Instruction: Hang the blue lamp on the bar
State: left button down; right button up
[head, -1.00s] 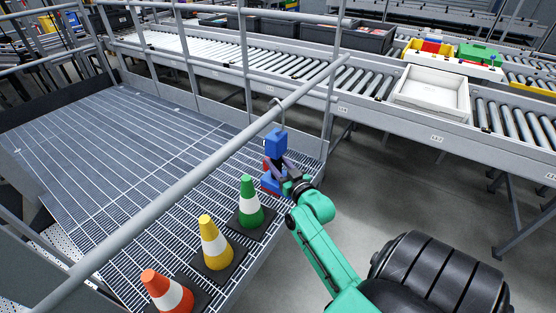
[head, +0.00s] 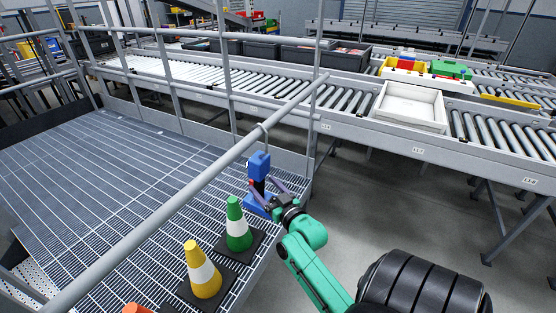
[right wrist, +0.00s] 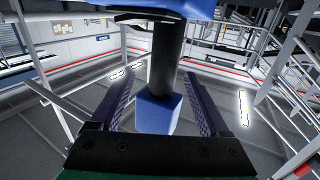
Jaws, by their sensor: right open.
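The blue lamp (head: 259,166) hangs upright below the grey bar (head: 200,185). Its thin hook (head: 263,132) rises to the bar and appears to loop over it. The lamp has a blue block on top, a dark middle and a wider blue base (head: 256,205). My right gripper (head: 268,187) is open beside the lamp's middle, with its fingers spread. In the right wrist view, the lamp's black stem (right wrist: 166,55) and a blue block (right wrist: 158,113) show between the two separated fingers. My left gripper is not in view.
A green cone (head: 237,224) and a yellow cone (head: 202,270) stand on the grating below the bar. An orange cone (head: 137,309) is cut off at the bottom edge. A roller conveyor (head: 350,98) with a white tray (head: 409,106) runs behind the railing.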

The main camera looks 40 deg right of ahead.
jog(key=s+a+b, duration=0.2)
jog(key=s, duration=1)
jog(key=shift+s+a+r, duration=0.15)
jog(key=shift+s, duration=0.25)
jog(key=s+a+f+g+y, duration=0.1)
jog(key=a+f+g, duration=0.1)
jog(key=f, duration=0.8)
jog(key=s+a+f+n+g+y, duration=0.1)
jog(key=s+a+f+g, duration=0.15)
jog(key=f, duration=0.75)
jog(key=s+a+f+g, duration=0.1)
jog(key=a+f+g, duration=0.15)
jog(key=f, duration=0.75)
jog(key=s+a+f+n+g, duration=0.1)
jog(key=s+f+g, duration=0.4)
jog(key=s+f, duration=0.4)
jog(key=s+a+f+n+g+y, duration=0.1)
jog(key=s+f+g, duration=0.3)
jog(key=s+f, duration=0.6)
jog(key=shift+s+a+f+n+g, duration=0.2)
jog(key=shift+s+a+n+g, duration=0.2)
jog(key=shift+s+a+n, duration=0.35)
